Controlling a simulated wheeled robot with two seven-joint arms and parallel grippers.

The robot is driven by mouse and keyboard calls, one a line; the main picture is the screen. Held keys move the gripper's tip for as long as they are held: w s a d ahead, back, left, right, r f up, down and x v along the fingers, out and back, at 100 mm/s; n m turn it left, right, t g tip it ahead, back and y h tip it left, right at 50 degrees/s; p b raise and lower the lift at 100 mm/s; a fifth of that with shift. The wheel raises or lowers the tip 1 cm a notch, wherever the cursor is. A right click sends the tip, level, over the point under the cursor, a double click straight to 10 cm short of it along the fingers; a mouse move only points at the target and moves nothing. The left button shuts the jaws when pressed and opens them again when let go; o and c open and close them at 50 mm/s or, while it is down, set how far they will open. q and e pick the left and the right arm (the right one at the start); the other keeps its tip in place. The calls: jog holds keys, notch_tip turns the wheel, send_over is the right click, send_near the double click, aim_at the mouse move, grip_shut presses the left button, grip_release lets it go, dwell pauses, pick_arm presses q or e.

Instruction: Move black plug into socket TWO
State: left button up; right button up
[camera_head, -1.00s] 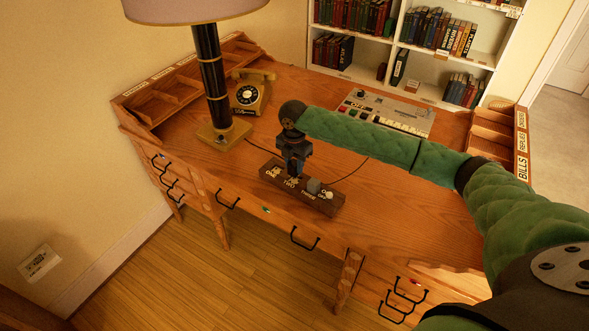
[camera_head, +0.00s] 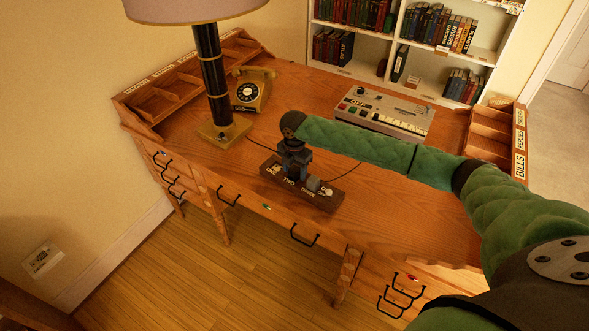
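A dark brown socket strip (camera_head: 328,203) lies near the front edge of the desk, with sockets labelled ONE, TWO and THREE from left to right. My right gripper (camera_head: 291,172) points down at the strip's left part, behind the TWO label and close to the ONE label. Its fingers are dark and small, and I cannot tell whether they are apart or closed on something. I cannot make out the black plug; the gripper may hide it. A grey block (camera_head: 313,183) sits at socket THREE. My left gripper is not in view.
A lamp (camera_head: 212,85) and a rotary telephone (camera_head: 251,92) stand at the desk's left. A grey keyed machine (camera_head: 385,113) stands at the back. A dark cord (camera_head: 345,172) runs behind the strip. The desk right of the strip is clear.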

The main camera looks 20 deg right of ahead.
aim_at(295, 168)
jog(key=shift+r, duration=0.25)
jog(key=shift+r+b, duration=0.3)
pick_arm(q)
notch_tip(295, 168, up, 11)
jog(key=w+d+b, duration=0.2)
jog(key=b, duration=0.1)
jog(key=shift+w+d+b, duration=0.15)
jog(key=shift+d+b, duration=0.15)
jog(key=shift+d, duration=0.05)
pick_arm(e)
notch_tip(295, 168, up, 11)
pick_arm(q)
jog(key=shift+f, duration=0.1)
